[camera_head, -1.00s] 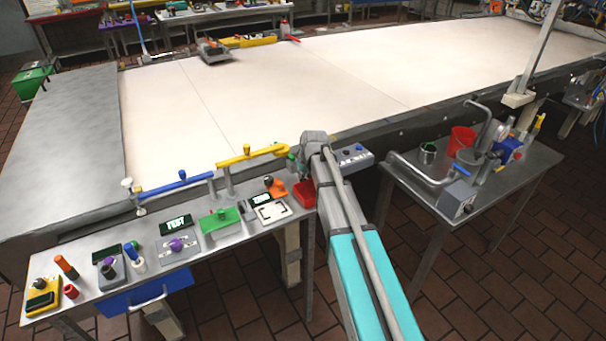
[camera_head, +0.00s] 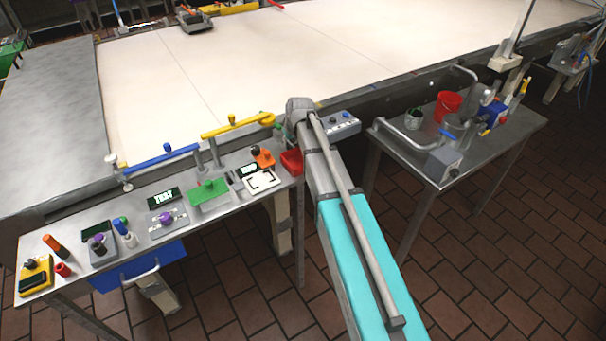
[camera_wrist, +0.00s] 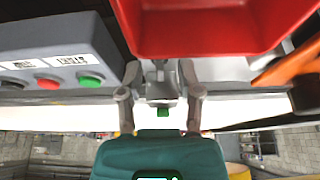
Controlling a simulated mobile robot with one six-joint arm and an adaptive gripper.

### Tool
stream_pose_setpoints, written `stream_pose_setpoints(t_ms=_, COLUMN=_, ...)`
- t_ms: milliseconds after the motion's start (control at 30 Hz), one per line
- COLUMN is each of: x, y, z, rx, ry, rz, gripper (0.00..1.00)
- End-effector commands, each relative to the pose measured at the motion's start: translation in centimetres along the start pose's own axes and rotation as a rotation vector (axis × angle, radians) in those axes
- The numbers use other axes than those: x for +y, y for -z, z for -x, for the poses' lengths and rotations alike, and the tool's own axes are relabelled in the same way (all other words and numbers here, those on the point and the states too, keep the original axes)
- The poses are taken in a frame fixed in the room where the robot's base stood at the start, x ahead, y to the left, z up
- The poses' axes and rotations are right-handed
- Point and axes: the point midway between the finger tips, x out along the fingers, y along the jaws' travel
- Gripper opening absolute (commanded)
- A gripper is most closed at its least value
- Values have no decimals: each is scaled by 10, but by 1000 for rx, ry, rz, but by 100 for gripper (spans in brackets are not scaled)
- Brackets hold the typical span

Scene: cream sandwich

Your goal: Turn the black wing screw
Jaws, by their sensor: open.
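I cannot pick out the black wing screw for certain. A dark knob stands on a small grey block (camera_head: 103,252) at the left of the narrow side table, and another dark knob tops a yellow block (camera_head: 36,276) farther left; both are too small to tell their shape. My gripper (camera_wrist: 160,78) is open in the wrist view, with its two grey fingers apart and nothing held. In the head view my arm hides the gripper near the table's right end. Both dark knobs are well to the left of it.
A red bin (camera_wrist: 205,28) is close ahead in the wrist view, beside a grey button box (camera_wrist: 60,48). Blue (camera_head: 160,160) and yellow (camera_head: 232,128) handles rise behind the side table's fixtures. A second table with a red bucket (camera_head: 447,105) stands right.

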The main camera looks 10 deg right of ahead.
Motion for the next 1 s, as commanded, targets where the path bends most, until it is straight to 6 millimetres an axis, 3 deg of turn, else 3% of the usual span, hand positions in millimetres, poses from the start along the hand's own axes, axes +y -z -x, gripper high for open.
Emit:
stream_pose_setpoints(t_ms=367, x=2, y=0, z=0, rx=-1, ry=51, rz=123, gripper=46)
stream_pose_setpoints(t_ms=1000, x=5, y=2, z=-1, rx=-1, ry=201, rz=484, gripper=46)
